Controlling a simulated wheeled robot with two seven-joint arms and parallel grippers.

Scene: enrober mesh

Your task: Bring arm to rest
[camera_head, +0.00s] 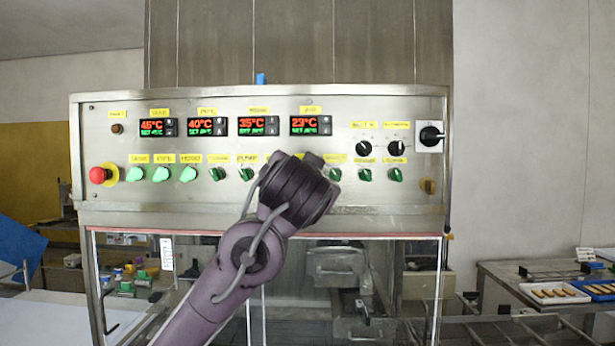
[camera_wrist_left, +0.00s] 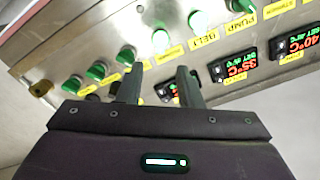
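My left arm (camera_head: 235,265) rises from the bottom of the head view, and its dark wrist (camera_head: 300,190) is in front of the lower middle of the control panel (camera_head: 400,108). The wrist hides the left gripper's fingers in that view. In the left wrist view the two fingers of my left gripper (camera_wrist_left: 160,82) stand apart with nothing held between them. They point at the panel, beside a partly covered display (camera_wrist_left: 167,92). Whether the fingertips touch the panel cannot be told. My right gripper is not in view.
The panel has a red stop button (camera_head: 97,175), lit green buttons (camera_head: 161,174), green knobs (camera_head: 393,174), black knobs and a black rotary switch (camera_head: 431,135). Clear panes hang below it. A table with trays of bars (camera_head: 553,293) is at right. A blue panel (camera_head: 18,245) is at left.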

